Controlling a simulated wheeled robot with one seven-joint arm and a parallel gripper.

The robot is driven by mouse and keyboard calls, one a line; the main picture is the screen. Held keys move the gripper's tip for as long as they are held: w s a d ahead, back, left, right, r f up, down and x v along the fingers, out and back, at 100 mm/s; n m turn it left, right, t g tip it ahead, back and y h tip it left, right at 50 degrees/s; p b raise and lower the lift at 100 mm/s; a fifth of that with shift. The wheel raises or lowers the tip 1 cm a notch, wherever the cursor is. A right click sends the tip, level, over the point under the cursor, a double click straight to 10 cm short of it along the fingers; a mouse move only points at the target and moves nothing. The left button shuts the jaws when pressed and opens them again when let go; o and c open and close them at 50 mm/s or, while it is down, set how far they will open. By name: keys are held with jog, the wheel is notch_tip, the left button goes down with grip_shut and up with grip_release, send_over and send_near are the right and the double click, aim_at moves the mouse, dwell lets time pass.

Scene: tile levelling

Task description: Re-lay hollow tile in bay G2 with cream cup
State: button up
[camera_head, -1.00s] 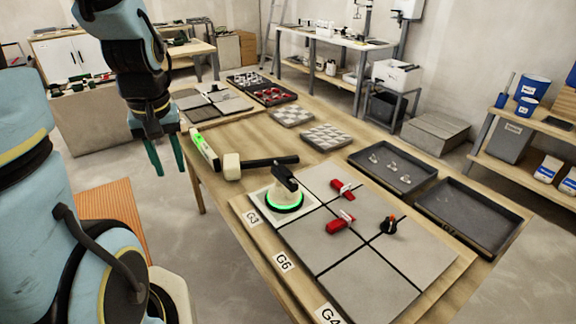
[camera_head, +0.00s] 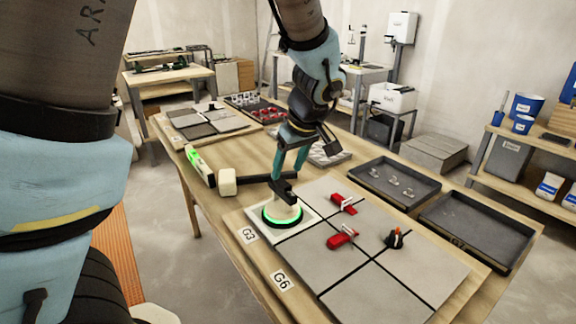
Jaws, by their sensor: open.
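The cream suction cup (camera_head: 283,209) with a black handle (camera_head: 284,190) and a glowing green ring stands upright on a pale tile (camera_head: 255,219) in the panel's left corner, beside the label G3 (camera_head: 247,235). My gripper (camera_head: 289,176) is open, pointing down right at the top of the cup's handle. I cannot tell whether the fingers touch the handle or straddle it. No label G2 can be read; G6 (camera_head: 281,281) is the other label in view.
Two red clamps (camera_head: 343,204) (camera_head: 342,237) and a black-and-orange knob (camera_head: 395,239) stand on the grey tiles. A mallet (camera_head: 228,182) and a green-lit level (camera_head: 200,164) lie left of the panel. Dark trays (camera_head: 420,197) (camera_head: 511,254) lie to the right.

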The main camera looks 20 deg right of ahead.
aim_at(279, 191)
jog(key=p+x, duration=0.1)
jog(key=x, duration=0.9)
jog(key=shift+a+p, duration=0.1)
jog(key=shift+p, duration=0.25)
jog(key=shift+s, duration=0.1)
grip_shut()
dwell(0.7)
dwell(0.5)
dwell(0.5)
